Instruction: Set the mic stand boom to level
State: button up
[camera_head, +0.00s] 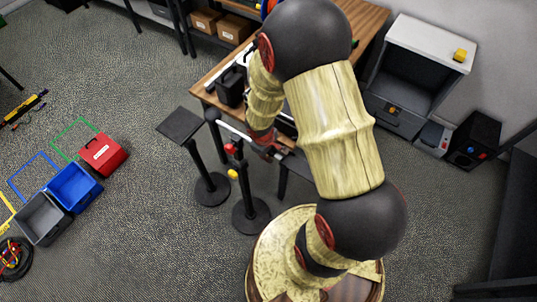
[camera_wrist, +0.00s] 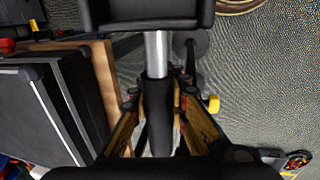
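The mic stand (camera_head: 243,190) is black, with a round base, a red knob (camera_head: 230,148) and a yellow knob (camera_head: 233,174). Its boom (camera_head: 233,129) has a pale section and slopes down from upper left to lower right in the head view; its true angle is hard to judge from above. My gripper (camera_head: 267,149) is at the boom's right part, partly hidden by my arm. In the wrist view, my gripper (camera_wrist: 158,92) has its fingers close on both sides of the boom's black sleeve (camera_wrist: 158,110), seemingly touching it. A silver rod (camera_wrist: 157,52) extends beyond.
A second stand with a square black plate (camera_head: 181,125) is left of the mic stand. A wooden table (camera_head: 205,88) with black equipment lies behind. A red bin (camera_head: 103,153), blue bin (camera_head: 74,187) and grey bin (camera_head: 43,219) stand at left. Carpet between bins and stands is clear.

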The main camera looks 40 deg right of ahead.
jog(key=o, duration=0.5)
jog(key=r, duration=0.4)
jog(key=a+r, duration=0.1)
jog(key=r, duration=0.3)
jog(key=s+a+r, duration=0.1)
jog(key=r, duration=0.2)
jog(key=shift+r, duration=0.4)
jog(key=s+a+r+m+t+b, duration=0.1)
jog(key=s+a+r+b, duration=0.1)
jog(key=r, duration=0.4)
jog(key=s+a+r+m+t+y+b, duration=0.1)
jog(key=s+a+r+t+b, duration=0.1)
jog(key=s+a+r+b, duration=0.1)
jog(key=s+a+r+m+t+y+b, duration=0.1)
jog(key=s+a+r+m+b, duration=0.1)
jog(key=s+a+r, duration=0.3)
jog(key=shift+a+r+t+b, duration=0.15)
jog(key=shift+a+r+t, duration=0.05)
jog(key=shift+r, duration=0.85)
jog(key=shift+a+r+t+b, duration=0.15)
jog(key=shift+a+r+t, duration=0.05)
jog(key=shift+r, duration=0.8)
